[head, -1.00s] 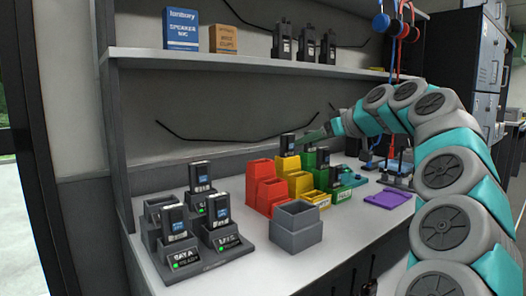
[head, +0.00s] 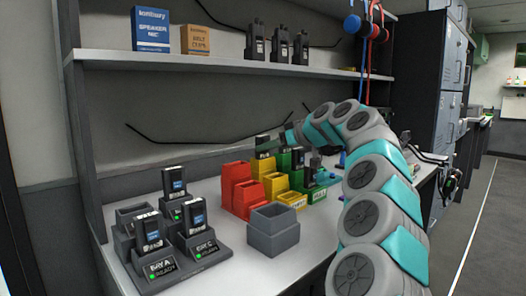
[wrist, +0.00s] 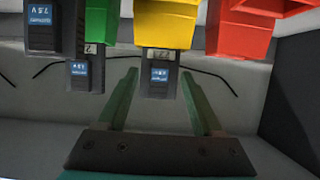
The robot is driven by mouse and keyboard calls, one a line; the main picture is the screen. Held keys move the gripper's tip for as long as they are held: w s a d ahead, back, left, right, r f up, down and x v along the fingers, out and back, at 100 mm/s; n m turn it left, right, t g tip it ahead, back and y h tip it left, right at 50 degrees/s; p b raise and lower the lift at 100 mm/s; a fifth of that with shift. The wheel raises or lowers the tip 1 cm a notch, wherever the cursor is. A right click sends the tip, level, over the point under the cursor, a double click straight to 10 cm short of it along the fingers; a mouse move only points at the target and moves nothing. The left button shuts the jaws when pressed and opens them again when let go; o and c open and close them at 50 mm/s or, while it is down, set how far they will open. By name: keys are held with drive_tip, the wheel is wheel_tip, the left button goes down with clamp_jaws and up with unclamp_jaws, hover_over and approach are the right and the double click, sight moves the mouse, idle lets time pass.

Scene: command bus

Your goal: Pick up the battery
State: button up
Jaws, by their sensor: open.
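A dark battery with a blue label (wrist: 160,76) stands at the yellow bin (wrist: 165,22) in the wrist view, between the two fingers of my gripper (wrist: 160,88). The fingers are open, one on each side, and I see no contact. In the head view this battery appears as a dark block (head: 264,144) above the yellow bins (head: 275,183). My gripper (head: 290,137) comes in from its right there, partly hidden by my arm. Two more labelled batteries (wrist: 42,26) (wrist: 86,74) show at the left in the wrist view, by a green bin (wrist: 96,18).
Red bins (head: 238,190) stand left of the yellow ones, with a grey empty box (head: 273,230) in front. A charger (head: 165,268) with several batteries stands at the left. A shelf (head: 230,63) with boxes and radios runs above.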

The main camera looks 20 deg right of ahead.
drive_tip(key=shift+c, duration=0.2)
clamp_jaws()
idle(0.3)
